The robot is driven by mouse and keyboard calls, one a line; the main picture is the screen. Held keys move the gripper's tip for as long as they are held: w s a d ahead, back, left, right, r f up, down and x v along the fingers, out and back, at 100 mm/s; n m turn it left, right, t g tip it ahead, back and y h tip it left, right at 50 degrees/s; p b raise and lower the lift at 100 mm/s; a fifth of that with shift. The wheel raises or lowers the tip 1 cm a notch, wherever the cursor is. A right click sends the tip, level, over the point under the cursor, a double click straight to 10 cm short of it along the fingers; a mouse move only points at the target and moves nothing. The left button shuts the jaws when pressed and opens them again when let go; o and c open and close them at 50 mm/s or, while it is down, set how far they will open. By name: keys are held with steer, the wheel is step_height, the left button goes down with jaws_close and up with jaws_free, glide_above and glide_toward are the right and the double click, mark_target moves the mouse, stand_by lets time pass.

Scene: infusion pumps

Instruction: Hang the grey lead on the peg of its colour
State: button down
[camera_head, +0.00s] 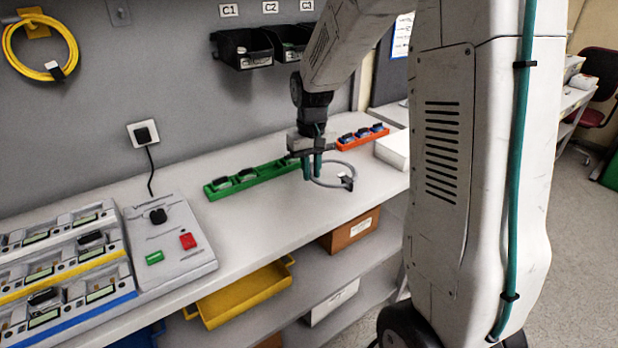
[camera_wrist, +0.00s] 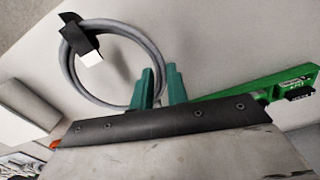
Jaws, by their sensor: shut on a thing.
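The grey lead (camera_head: 333,182) is a coiled ring with a black and white plug, near the right part of the bench. It also shows in the wrist view (camera_wrist: 68,66), with its plug (camera_wrist: 80,38) at the upper left. In the wrist view the fingers (camera_wrist: 160,85) close at the coil's right side. Whether the coil touches the bench I cannot tell. A yellow lead (camera_head: 40,42) hangs on a yellow wall peg (camera_head: 36,18) at the upper left.
A green tray (camera_head: 250,180) and an orange tray (camera_head: 362,138) stand near the gripper. A white box (camera_head: 393,149) is at the right. Pumps (camera_head: 60,262) and a tester with buttons (camera_head: 168,240) fill the left bench. Black bins (camera_head: 243,48) hang on the wall.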

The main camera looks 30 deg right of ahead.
steer(key=shift+w+d+f, duration=0.1)
steer(key=shift+w, duration=0.65)
steer(key=shift+f, duration=1.75)
steer(key=c, duration=1.4)
jaws_free()
steer(key=shift+o, duration=0.2)
